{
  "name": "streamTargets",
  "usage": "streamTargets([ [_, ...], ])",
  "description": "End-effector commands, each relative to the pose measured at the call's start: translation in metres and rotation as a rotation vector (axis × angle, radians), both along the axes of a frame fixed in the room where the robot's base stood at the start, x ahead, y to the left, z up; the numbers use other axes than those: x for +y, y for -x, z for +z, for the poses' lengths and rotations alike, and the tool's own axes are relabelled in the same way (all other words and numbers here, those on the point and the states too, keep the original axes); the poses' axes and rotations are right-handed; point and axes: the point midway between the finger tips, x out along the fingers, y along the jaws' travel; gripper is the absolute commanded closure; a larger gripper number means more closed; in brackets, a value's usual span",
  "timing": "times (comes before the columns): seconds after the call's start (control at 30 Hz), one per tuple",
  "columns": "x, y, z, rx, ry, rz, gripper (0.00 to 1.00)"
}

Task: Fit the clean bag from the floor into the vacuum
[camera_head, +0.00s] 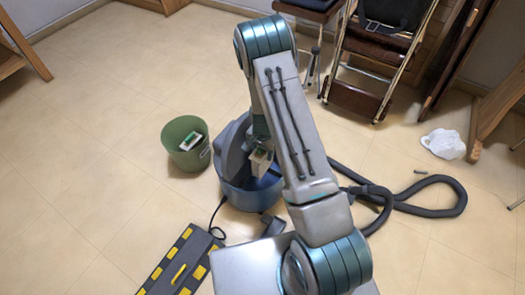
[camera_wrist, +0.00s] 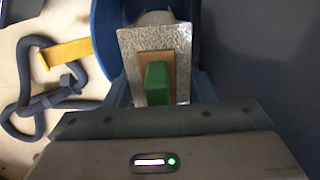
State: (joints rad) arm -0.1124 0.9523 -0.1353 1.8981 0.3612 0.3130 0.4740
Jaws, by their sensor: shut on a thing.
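The vacuum (camera_head: 240,197) is an open blue tub on the floor, with its grey-blue lid (camera_head: 231,150) raised at the left side. My gripper (camera_wrist: 158,88) is shut on a pale bag (camera_head: 261,163), over the tub's opening. In the wrist view the bag shows a speckled grey face (camera_wrist: 136,50), a brown collar and a green tab (camera_wrist: 157,82) between the fingers. The blue tub wall (camera_wrist: 104,42) is close behind it. My arm hides part of the tub, and I cannot tell how deep the bag sits.
A green bucket (camera_head: 172,160) at the left holds another bag with a green part (camera_head: 190,141). A dark hose (camera_head: 440,210) curls on the right. A white crumpled thing (camera_head: 442,143) lies farther right.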

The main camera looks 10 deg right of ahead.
Motion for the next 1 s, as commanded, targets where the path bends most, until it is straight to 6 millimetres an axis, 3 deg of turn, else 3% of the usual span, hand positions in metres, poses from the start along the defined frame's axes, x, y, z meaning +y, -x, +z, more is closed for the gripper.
streamTargets([
  [1.0, 0.000, 0.000, -0.032, 0.001, -0.001, 0.000, 0.88],
])
